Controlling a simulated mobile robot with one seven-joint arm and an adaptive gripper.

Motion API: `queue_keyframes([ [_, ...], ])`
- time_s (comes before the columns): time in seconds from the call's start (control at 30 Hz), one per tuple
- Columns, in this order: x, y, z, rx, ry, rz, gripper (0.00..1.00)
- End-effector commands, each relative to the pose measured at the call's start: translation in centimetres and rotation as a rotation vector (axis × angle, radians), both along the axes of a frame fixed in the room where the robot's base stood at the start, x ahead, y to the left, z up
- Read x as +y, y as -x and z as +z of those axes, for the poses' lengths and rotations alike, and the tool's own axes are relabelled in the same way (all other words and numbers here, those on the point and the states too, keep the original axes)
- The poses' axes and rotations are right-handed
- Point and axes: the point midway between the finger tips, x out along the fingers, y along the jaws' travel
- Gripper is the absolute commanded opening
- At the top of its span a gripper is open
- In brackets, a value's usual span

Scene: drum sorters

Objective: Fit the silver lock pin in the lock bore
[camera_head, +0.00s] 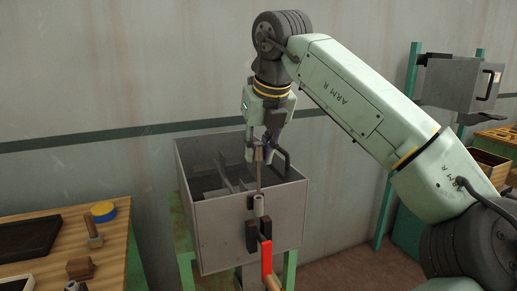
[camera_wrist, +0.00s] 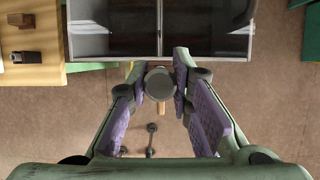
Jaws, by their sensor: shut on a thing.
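My gripper (camera_head: 262,146) is above the front wall of a grey metal box. It is shut on the silver lock pin (camera_head: 259,176), which hangs upright with its shaft pointing down. In the wrist view the purple-padded fingers (camera_wrist: 158,74) close around the pin's round grey head (camera_wrist: 160,84). The head hides the bore in the wrist view.
A wooden bench (camera_head: 112,232) with small parts is at left. Another grey box (camera_head: 455,84) is at far right.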

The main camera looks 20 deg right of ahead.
Motion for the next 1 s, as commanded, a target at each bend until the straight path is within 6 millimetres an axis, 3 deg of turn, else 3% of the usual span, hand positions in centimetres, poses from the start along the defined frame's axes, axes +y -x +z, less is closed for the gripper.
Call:
queue_keyframes([
  [1.0, 0.0, 0.0, -2.1, 0.000, 0.000, 0.000, 0.00],
])
